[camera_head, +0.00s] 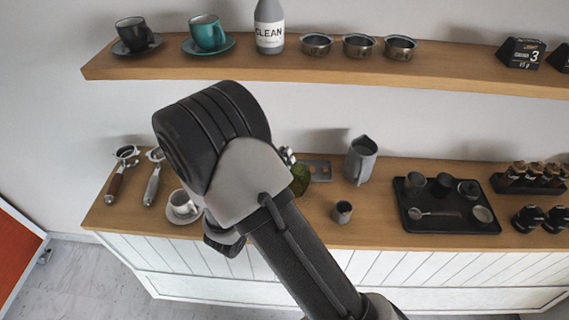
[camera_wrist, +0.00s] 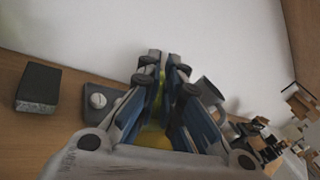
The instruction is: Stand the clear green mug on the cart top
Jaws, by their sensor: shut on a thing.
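The clear green mug (camera_head: 301,178) shows in the head view just right of my arm's wrist, over the cart top (camera_head: 290,228); most of it is hidden behind my arm. My gripper (camera_head: 288,157) is mostly hidden there too. In the wrist view my gripper (camera_wrist: 162,75) has its two fingers close around a yellow-green piece of the mug (camera_wrist: 154,138). I cannot tell whether the mug's base touches the wood or hangs above it.
A grey pitcher (camera_head: 361,160) and a small cup (camera_head: 342,211) stand right of the mug. A black tray (camera_head: 446,224) lies farther right. A white cup (camera_head: 182,205) and portafilters (camera_head: 120,172) are left. A shelf (camera_head: 300,72) runs above. Wood is bare in front.

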